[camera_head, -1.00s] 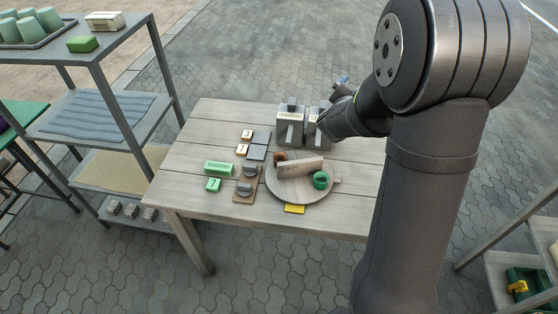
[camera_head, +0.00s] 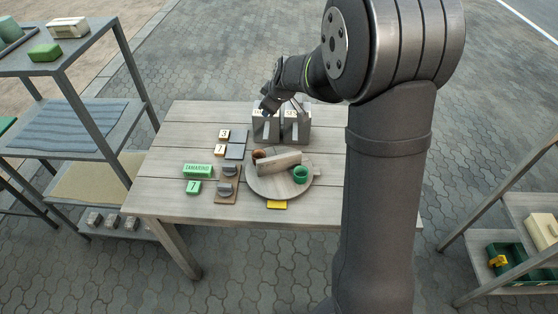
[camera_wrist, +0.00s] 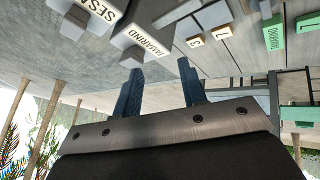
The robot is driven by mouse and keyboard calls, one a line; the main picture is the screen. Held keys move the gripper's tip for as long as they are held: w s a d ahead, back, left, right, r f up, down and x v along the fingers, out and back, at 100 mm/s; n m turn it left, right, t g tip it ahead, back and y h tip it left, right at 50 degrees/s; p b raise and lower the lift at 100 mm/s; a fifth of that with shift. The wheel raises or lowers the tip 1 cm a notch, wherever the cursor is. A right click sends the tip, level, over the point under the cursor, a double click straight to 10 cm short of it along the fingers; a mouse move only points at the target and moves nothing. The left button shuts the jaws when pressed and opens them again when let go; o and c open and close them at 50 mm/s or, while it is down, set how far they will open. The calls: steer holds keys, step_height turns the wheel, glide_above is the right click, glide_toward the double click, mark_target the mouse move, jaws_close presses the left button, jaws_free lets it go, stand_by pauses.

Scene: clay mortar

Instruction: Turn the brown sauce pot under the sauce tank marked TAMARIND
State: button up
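The brown sauce pot (camera_head: 258,154) sits at the back left of a round wooden turntable (camera_head: 268,192), partly hidden by a pale block (camera_head: 278,162) lying across it. A green pot (camera_head: 300,174) stands at its right side. Two grey tanks stand behind the turntable. The left one (camera_head: 265,130) is marked TAMARIND, readable on its label in the wrist view (camera_wrist: 150,42). The right tank (camera_head: 297,128) has a label starting SES. My gripper (camera_wrist: 160,82) is open and empty, its blue fingers apart. In the head view it is above the TAMARIND tank, away from the turntable.
Left of the turntable are two grey knobs (camera_head: 229,170) on a brown board, a green TAMARIND sign (camera_head: 198,171), a green tile marked 7 (camera_head: 193,187) and numbered blocks (camera_head: 223,134). A yellow piece (camera_head: 277,204) is at the turntable's front edge. The table's front left is clear.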

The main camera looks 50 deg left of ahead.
steer(key=s+d+n+g+h, duration=0.1)
steer(key=s+d+n+h, duration=0.1)
steer(key=n+h, duration=0.45)
steer(key=n, duration=0.3)
glide_above(279, 157)
steer(key=shift+g, duration=0.4)
step_height(279, 157, down, 16)
steer(key=shift+f, duration=0.2)
jaws_close()
